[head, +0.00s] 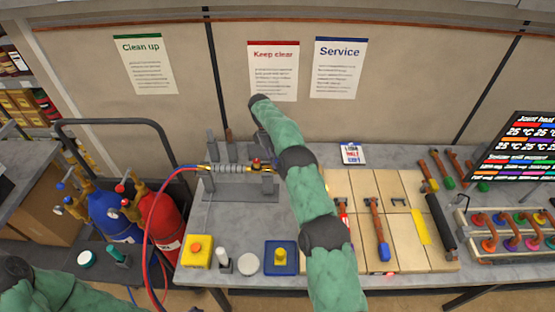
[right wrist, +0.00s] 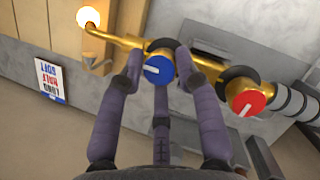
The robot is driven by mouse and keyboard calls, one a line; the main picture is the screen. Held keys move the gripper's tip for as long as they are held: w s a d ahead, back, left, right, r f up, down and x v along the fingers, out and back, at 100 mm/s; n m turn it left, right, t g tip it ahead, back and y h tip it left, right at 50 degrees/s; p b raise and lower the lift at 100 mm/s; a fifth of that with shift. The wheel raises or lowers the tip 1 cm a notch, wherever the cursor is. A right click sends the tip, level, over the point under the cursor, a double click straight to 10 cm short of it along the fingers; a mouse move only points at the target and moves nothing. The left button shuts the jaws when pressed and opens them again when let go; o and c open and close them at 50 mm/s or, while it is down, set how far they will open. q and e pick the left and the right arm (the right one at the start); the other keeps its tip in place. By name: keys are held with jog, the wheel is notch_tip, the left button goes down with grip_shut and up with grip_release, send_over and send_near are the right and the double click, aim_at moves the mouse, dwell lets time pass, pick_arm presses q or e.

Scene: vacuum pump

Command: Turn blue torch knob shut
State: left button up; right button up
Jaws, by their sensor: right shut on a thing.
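The brass torch (right wrist: 205,70) lies across the right wrist view, with a bright glow (right wrist: 88,17) at its tip end. Its blue knob (right wrist: 158,70) faces me and bears a short white line, roughly horizontal. The red knob (right wrist: 249,97) sits to its right, its white mark slanted. My right gripper (right wrist: 157,62) has its purple-grey fingers on either side of the blue knob, closed on it. In the head view my right arm reaches over the bench to the torch stand (head: 228,180) and hides much of the blue knob's area. My left gripper is out of view.
Red and blue hoses (head: 165,187) run from the torch to the red cylinder (head: 160,222) and blue cylinder (head: 108,215). A yellow button box (head: 197,251) and a blue tray (head: 281,268) stand at the bench front. Wooden boards (head: 400,225) with tools lie right of my arm.

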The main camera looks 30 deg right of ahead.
jog(key=shift+a+f, duration=0.2)
jog(key=shift+a, duration=0.05)
dwell(0.3)
jog(key=o, duration=1.1)
jog(key=shift+r, duration=0.15)
jog(key=shift+d+r, duration=0.1)
jog(key=shift+r, duration=0.1)
notch_tip(320, 180, up, 10)
jog(key=shift+f, duration=0.25)
